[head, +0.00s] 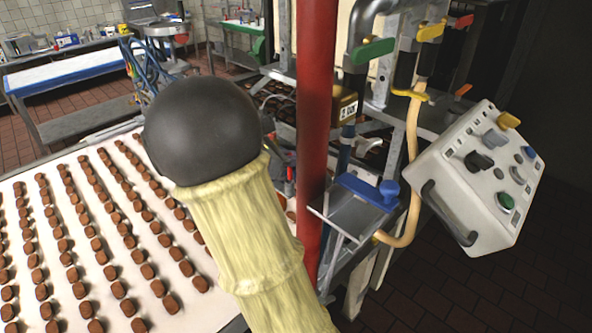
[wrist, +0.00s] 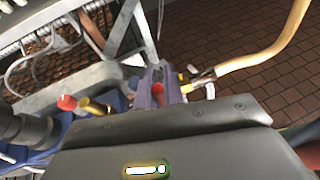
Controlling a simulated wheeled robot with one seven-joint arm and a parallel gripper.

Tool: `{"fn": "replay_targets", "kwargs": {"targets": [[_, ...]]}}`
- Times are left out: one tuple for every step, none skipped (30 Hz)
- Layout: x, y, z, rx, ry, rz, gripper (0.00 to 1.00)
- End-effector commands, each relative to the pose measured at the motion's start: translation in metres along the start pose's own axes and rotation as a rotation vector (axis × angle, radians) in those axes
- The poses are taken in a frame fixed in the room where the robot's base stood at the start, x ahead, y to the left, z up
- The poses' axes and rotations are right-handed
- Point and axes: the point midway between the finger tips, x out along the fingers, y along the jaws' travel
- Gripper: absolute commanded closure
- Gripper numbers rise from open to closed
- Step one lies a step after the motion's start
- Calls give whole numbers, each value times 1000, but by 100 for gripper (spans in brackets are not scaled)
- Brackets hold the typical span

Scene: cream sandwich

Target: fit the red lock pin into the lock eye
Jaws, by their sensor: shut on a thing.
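In the wrist view my gripper (wrist: 157,82) reaches forward from its dark grey housing, with purplish-grey jaws close together. I cannot make out the lock eye for certain in either view. In the head view my gripper is hidden.
A tan hose (wrist: 270,55) with a metal fitting lies right of the jaws. In the head view a red post (head: 316,120) stands beside a blue-handled clamp (head: 368,190), a control box (head: 485,180) and a conveyor of brown pieces (head: 25,185).

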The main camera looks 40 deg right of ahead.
Motion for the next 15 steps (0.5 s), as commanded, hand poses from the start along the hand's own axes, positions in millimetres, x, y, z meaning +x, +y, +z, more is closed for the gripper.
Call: {"fn": "replay_targets", "kwargs": {"targets": [[0, 0, 0, 0, 0, 0, 100], [0, 0, 0, 0, 0, 1, 100], [0, 0, 0, -1, 0, 1, 100], [0, 0, -2, -2, 0, 1, 100], [1, 0, -3, -2, -1, 0, 100], [2, 0, -7, -4, -1, -1, 100], [4, 0, -10, -5, -1, -2, 100], [5, -1, -14, -6, 0, -2, 100], [8, 0, -19, -7, -1, -2, 100], [9, 0, -23, -7, -2, -2, 100], [11, 0, -27, -6, -2, -2, 100], [13, 0, -31, -5, -1, -2, 100], [14, -1, -32, -4, 0, -2, 100], [14, -1, -34, -2, 0, -1, 100], [14, -1, -34, -1, 0, -1, 100]]}}
